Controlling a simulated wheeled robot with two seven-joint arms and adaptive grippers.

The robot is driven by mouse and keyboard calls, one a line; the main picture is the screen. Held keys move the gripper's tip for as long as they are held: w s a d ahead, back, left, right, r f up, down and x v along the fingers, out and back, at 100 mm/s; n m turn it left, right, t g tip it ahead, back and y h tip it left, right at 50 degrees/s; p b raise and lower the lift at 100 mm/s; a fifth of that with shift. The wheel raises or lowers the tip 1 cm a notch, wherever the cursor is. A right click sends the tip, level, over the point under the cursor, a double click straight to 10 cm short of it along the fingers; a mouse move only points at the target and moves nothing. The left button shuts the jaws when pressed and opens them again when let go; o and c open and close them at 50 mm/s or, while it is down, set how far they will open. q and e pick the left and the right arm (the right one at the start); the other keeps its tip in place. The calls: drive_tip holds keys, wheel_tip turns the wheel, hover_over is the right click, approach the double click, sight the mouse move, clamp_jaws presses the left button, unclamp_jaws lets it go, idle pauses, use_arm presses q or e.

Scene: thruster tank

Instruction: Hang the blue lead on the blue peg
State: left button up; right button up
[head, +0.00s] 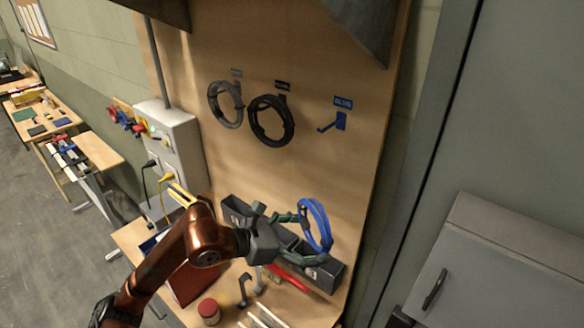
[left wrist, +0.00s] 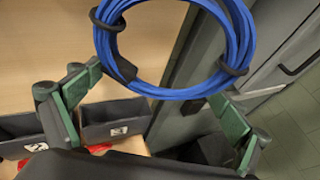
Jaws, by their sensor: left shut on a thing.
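The blue lead (head: 326,224) is a coiled loop bound with dark ties, held upright in front of the wooden board. My left gripper (head: 306,236) is shut on it, with green-padded fingers on either side of the coil. In the left wrist view the coil (left wrist: 168,92) fills the top middle, between the finger pads of my left gripper (left wrist: 160,95). The blue peg (head: 327,127) sticks out from the board, empty, under a blue label (head: 343,101). The held lead is below the peg and slightly to its left. My right gripper is not in view.
A grey coiled lead (head: 227,104) and a black one (head: 271,121) hang left of the blue peg. A dark bin rail (head: 323,271) runs along the board's foot behind the gripper. A grey control box (head: 177,140) stands left. A grey cabinet (head: 500,262) stands right.

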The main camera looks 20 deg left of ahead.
use_arm(q)
drive_tip(key=s+a+r+n+t+y+p, duration=0.1)
drive_tip(key=s+a+r+p, duration=0.1)
drive_tip(key=r, duration=0.9)
drive_tip(key=s+a+r+n+t+y+p, duration=0.1)
drive_tip(key=s+r, duration=0.1)
drive_tip(key=r, duration=0.8)
drive_tip(key=w+d+f+p, duration=0.1)
drive_tip(key=w+d+p, duration=0.1)
drive_tip(key=w, duration=0.8)
drive_tip(key=shift+w+d+f, duration=0.25)
drive_tip(key=shift+d+f, duration=0.1)
drive_tip(key=shift+d, duration=0.55)
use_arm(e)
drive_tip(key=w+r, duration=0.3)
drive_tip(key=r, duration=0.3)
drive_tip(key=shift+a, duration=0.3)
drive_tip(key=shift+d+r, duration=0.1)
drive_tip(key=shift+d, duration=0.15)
